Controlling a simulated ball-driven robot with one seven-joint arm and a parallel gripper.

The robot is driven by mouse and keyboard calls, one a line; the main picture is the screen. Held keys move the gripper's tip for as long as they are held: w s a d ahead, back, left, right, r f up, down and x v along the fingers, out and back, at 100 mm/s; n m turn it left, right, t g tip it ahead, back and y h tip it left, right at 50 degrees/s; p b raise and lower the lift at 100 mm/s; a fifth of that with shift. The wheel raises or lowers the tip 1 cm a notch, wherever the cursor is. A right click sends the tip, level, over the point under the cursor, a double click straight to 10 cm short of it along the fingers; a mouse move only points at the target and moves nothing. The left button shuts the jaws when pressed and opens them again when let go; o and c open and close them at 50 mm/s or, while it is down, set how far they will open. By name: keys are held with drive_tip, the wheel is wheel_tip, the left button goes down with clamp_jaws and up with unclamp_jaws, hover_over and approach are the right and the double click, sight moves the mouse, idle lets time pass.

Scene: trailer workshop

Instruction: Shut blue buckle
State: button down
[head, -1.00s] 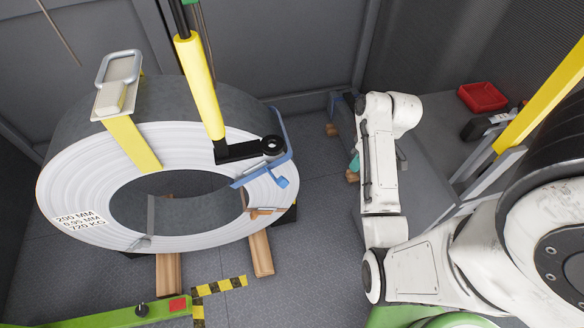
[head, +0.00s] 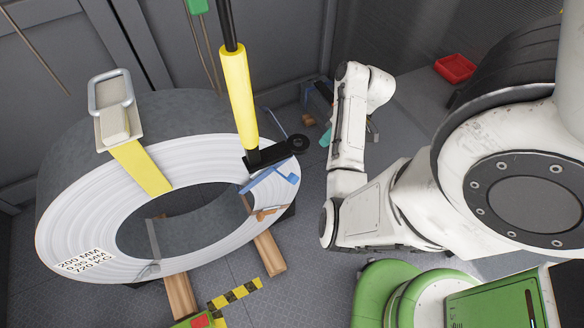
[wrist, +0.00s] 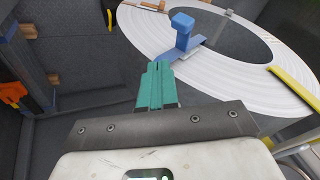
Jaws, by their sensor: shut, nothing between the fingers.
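The blue buckle (head: 272,179) sits on a blue band at the right side of a large white-faced steel coil (head: 88,222). A black arm end partly covers it in the head view. In the wrist view the buckle (wrist: 183,38) has a blue lever with a thick end standing up from the band on the coil face. My gripper (wrist: 158,72) has teal fingers, closed together and empty. They point toward the buckle and look apart from it. In the head view only a bit of teal of my gripper (head: 325,136) shows, right of the coil, behind my arm.
A yellow strap with a buckle (head: 112,122) crosses the coil's left side. A yellow-sleeved post (head: 238,98) stands over the coil. Wooden beams (head: 268,252) lie beneath it. A red bin (head: 455,67) is at the back right. An orange item (wrist: 12,92) shows at the wrist view's left.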

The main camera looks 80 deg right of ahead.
drive_tip(key=shift+w+f, duration=0.1)
drive_tip(key=a+b+x, duration=0.2)
drive_tip(key=x, duration=1)
drive_tip(key=shift+w+a, duration=0.25)
drive_tip(key=shift+a, duration=0.2)
drive_tip(key=shift+a, duration=0.1)
idle(0.3)
